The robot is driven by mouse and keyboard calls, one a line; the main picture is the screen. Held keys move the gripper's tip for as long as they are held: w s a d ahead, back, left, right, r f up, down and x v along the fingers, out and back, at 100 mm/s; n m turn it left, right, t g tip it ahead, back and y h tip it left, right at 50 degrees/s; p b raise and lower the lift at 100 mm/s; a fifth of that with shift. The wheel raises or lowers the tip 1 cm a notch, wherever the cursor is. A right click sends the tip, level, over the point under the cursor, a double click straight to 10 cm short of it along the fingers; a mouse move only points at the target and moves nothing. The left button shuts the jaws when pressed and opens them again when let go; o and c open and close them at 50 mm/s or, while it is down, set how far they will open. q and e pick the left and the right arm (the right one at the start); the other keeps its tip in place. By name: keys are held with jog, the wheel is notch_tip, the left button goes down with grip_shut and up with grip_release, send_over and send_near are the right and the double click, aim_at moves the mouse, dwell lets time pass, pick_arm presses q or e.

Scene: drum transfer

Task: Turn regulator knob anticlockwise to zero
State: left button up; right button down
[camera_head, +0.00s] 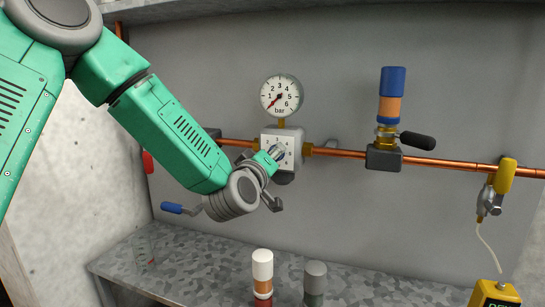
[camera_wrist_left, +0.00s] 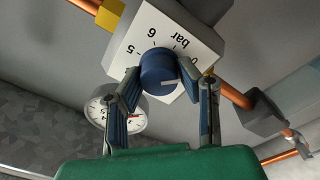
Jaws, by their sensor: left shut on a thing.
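The regulator (camera_head: 271,137) has a white dial plate and sits on the copper pipe below the round pressure gauge (camera_head: 280,95). The gauge's red needle points to the lower left, below the 1, near the low end. In the left wrist view the blue knob (camera_wrist_left: 157,68) shows in front of the white dial plate (camera_wrist_left: 188,40), whose figures appear upside down. The knob's white line points right; the figure it meets is hidden. My left gripper (camera_wrist_left: 161,76) is shut on the knob, a finger on each side. It also shows in the head view (camera_head: 273,158). My right gripper is out of view.
A blue-handled lever (camera_head: 172,208) is at left.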

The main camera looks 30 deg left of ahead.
pick_arm(q)
jog(key=shift+f, duration=0.1)
jog(key=o, duration=1.1)
jog(key=shift+o, duration=0.2)
jog(key=shift+w+f, duration=0.2)
jog(key=shift+w, duration=0.15)
jog(key=v, duration=0.7)
jog(key=shift+s, duration=0.2)
jog(key=shift+a+f, duration=0.1)
